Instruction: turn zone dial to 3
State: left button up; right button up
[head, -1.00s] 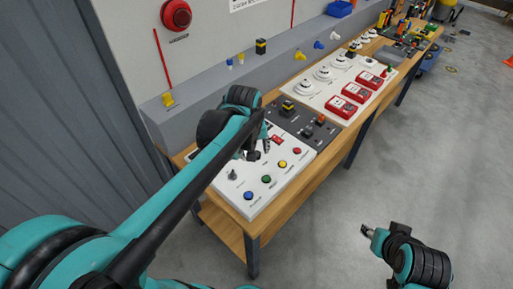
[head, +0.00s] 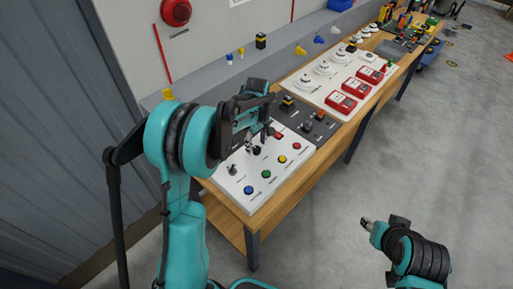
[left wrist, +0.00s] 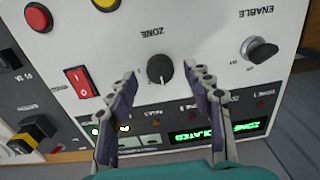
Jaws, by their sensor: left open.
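The zone dial (left wrist: 160,69) is a round black knob with a light pointer mark, under the upside-down word ZONE on the white control panel (head: 230,181). In the left wrist view it sits between the two fingers of my left gripper (left wrist: 165,84), which are apart on either side of it and do not appear to touch it. In the head view the dial (head: 256,151) is small, close to my left gripper (head: 249,146). The number the dial points to cannot be read. My right gripper (head: 367,222) is over the floor; its jaw state is unclear.
An ENABLE key switch (left wrist: 260,50), a red rocker switch (left wrist: 81,81) and a lit green display (left wrist: 218,131) surround the dial. Coloured buttons line the panel's front, including a blue one (head: 248,190). Red call points (head: 341,102) stand farther along the wooden bench (head: 270,209).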

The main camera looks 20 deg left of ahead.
pick_arm(q)
jog(key=shift+f, duration=0.75)
jog(key=c, duration=1.2)
jog(key=shift+o, duration=0.2)
